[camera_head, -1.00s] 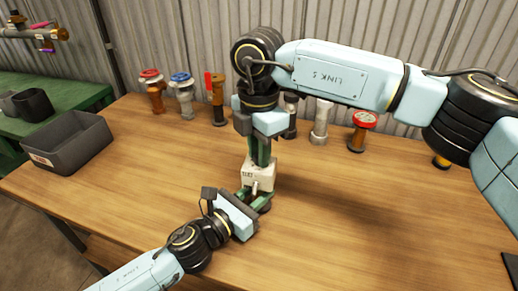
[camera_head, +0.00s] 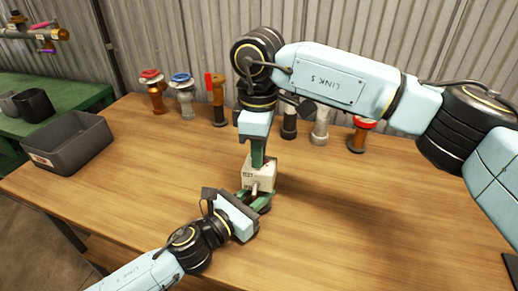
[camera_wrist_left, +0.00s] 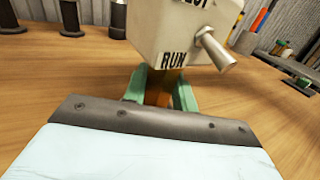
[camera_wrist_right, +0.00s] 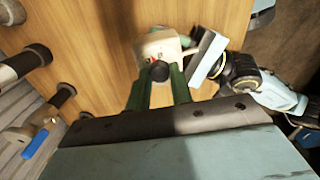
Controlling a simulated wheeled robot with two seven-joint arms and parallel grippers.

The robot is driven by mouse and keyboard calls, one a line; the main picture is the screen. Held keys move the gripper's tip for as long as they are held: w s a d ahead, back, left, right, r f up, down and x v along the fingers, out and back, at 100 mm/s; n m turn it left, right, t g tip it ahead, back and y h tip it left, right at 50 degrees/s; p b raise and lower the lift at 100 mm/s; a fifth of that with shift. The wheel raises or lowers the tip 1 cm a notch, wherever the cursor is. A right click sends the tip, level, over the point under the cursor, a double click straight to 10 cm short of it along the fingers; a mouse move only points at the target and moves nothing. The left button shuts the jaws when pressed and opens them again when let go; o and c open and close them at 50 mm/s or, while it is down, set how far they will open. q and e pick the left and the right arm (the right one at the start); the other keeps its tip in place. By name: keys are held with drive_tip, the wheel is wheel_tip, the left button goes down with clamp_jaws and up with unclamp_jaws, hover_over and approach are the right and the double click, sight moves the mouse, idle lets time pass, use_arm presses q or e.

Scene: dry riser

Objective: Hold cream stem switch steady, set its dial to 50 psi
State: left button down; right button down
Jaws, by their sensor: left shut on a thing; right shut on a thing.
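The cream stem switch (camera_head: 262,179) stands upright near the middle of the wooden table, with a small lever on its front face. The left wrist view shows its cream box (camera_wrist_left: 180,35), "RUN" lettering, the pale lever and an orange-brown stem below. My left gripper (camera_wrist_left: 162,88) is shut around that stem, low under the box. My right gripper (camera_head: 257,160) comes down from above and is shut on the dark round dial knob (camera_wrist_right: 159,71) on top of the box (camera_wrist_right: 160,46). The dial's scale and pressure reading are too small and partly hidden.
Several valves and fittings line the table's back, including a red-wheeled one (camera_head: 152,90) and a blue-wheeled one (camera_head: 183,94). A grey bin (camera_head: 70,145) sits at the left edge. A green bench (camera_head: 70,95) stands beyond. The table's front right is clear.

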drive_tip(key=shift+m, duration=0.4)
drive_tip(key=c, duration=1.2)
unclamp_jaws()
drive_tip(key=shift+c, duration=0.2)
wheel_tip(320, 180, up, 12)
drive_tip(key=shift+c, duration=0.2)
